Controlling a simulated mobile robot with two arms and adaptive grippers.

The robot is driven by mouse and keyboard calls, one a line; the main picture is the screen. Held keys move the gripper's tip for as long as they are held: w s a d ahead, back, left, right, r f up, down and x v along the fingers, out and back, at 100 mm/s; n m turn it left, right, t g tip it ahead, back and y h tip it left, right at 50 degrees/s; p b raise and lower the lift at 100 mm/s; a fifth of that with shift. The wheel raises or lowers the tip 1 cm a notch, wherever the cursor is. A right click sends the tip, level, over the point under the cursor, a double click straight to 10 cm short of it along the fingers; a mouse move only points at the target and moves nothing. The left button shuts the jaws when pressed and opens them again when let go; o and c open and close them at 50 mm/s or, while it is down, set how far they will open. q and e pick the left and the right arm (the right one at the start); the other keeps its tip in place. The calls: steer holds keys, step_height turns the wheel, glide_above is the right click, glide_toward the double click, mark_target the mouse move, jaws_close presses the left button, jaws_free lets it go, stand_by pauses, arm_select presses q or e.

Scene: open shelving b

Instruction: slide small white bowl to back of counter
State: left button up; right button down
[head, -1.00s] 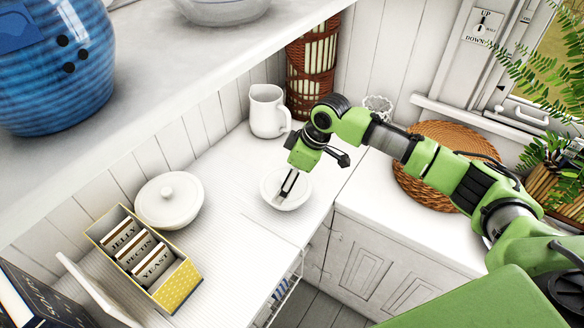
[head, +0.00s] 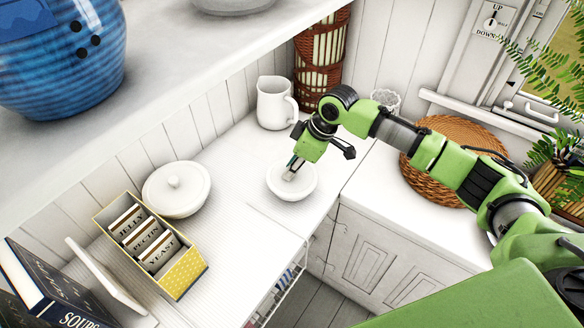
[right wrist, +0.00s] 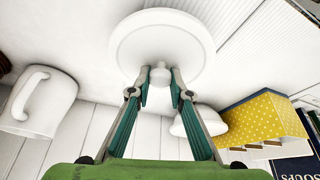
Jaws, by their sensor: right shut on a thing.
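The small white bowl (head: 303,190) stands upright on the white counter (head: 235,150), near the inner corner. The gripper is shut on the bowl; the exact contact is hard to make out. My left gripper is not in view.
A lidded white dish (head: 177,194) and a yellow box of packets (head: 183,275) stand left. A wicker cylinder (head: 320,55) is at the back corner, and a woven mat (head: 425,175) lies right. Shelf (head: 170,75) overhangs the left side.

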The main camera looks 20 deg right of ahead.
steer(key=shift+s+f, duration=0.45)
steer(key=shift+f, duration=0.25)
steer(key=c, duration=1.8)
jaws_free()
steer(key=shift+w, duration=0.1)
steer(key=v, duration=1.2)
steer(key=shift+w+a+r, duration=0.1)
steer(key=shift+w+r, duration=0.2)
steer(key=shift+r, duration=0.05)
